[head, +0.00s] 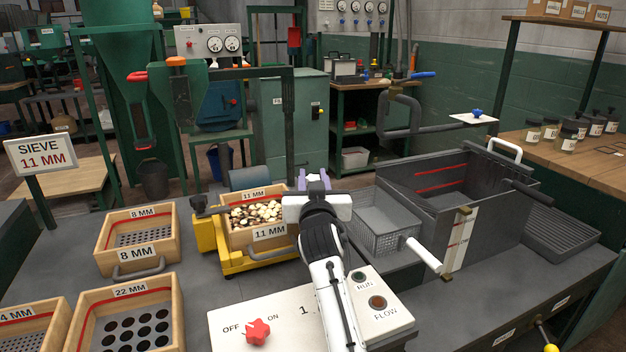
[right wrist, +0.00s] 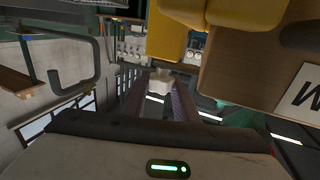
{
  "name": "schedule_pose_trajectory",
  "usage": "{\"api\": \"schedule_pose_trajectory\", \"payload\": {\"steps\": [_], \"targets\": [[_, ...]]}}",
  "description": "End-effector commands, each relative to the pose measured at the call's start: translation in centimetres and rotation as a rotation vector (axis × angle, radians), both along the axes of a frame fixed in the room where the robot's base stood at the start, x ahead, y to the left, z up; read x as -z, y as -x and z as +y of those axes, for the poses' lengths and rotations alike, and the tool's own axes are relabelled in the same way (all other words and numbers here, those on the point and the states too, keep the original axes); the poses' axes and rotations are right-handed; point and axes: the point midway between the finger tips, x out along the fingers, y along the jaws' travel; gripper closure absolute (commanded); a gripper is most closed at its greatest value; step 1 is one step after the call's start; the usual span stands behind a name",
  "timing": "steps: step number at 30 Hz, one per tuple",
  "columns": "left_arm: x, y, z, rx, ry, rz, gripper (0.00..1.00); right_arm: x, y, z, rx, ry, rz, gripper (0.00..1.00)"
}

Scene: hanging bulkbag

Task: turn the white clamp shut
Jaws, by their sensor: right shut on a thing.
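The white clamp (head: 313,178) shows as a small pale piece at the back right corner of the 11 mm sieve tray. My right gripper (head: 314,182) is shut on it, its purple fingers on either side. In the right wrist view the white clamp (right wrist: 163,82) sits between the fingertips (right wrist: 163,90). Its lower part and how far it is turned are hidden. The wooden 11 mm sieve tray (head: 262,235) holds brown and cream pieces and sits in a yellow frame (head: 232,262). A dark clamp lever (head: 208,207) is on the frame's left side. My left gripper is out of view.
A wire basket (head: 385,228) and a dark bin (head: 412,190) stand to the right. Wooden 8 mm (head: 168,242) and 22 mm (head: 176,315) sieves lie at the left. A control panel (head: 226,325) with a red knob is in front. Bare bench lies between the sieves and the frame.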

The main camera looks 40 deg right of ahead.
Motion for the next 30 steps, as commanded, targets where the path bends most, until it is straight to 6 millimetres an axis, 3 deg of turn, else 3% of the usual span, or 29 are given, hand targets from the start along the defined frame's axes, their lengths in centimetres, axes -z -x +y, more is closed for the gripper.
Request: {"api": "schedule_pose_trajectory", "payload": {"steps": [1, 4, 14, 30], "targets": [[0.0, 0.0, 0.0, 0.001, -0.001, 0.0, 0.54, -0.1, 0.0, 0.0, 0.001, 0.001, -0.002, 0.72], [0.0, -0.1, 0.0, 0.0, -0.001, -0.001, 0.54, -0.1, 0.0, 0.0, 0.0, 0.002, -0.003, 0.55], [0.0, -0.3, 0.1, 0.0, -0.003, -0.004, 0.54, -0.3, 0.0, 0.0, 0.0, 0.002, -0.003, 0.54], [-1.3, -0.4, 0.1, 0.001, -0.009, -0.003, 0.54, -9.1, 0.0, 0.0, 0.0, 0.001, -0.004, 0.54]]}}
